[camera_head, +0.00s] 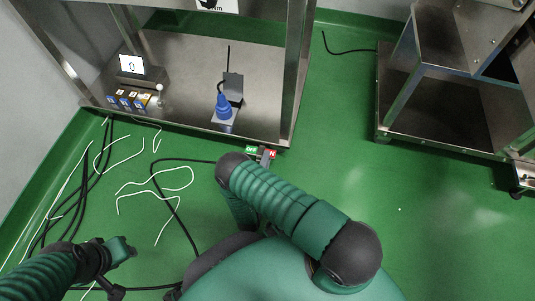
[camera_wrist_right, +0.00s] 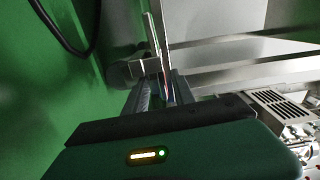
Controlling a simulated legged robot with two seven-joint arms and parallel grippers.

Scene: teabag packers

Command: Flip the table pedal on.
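The pedal switch area sits at the front lower edge of the steel table, with a green OFF label (camera_head: 251,149) and a red ON label (camera_head: 271,154). In the head view my right arm reaches over to it, and its wrist hides most of the switch and the gripper. In the right wrist view my right gripper (camera_wrist_right: 162,92) has its grey fingers close around or beside a thin upright metal plate (camera_wrist_right: 157,45); whether they touch it I cannot tell. My left gripper (camera_head: 122,250) hangs at the lower left, away from the table, with its fingers unclear.
Black and white cables lie on the left floor. Another steel stand (camera_head: 430,110) is at right. The green floor between is clear.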

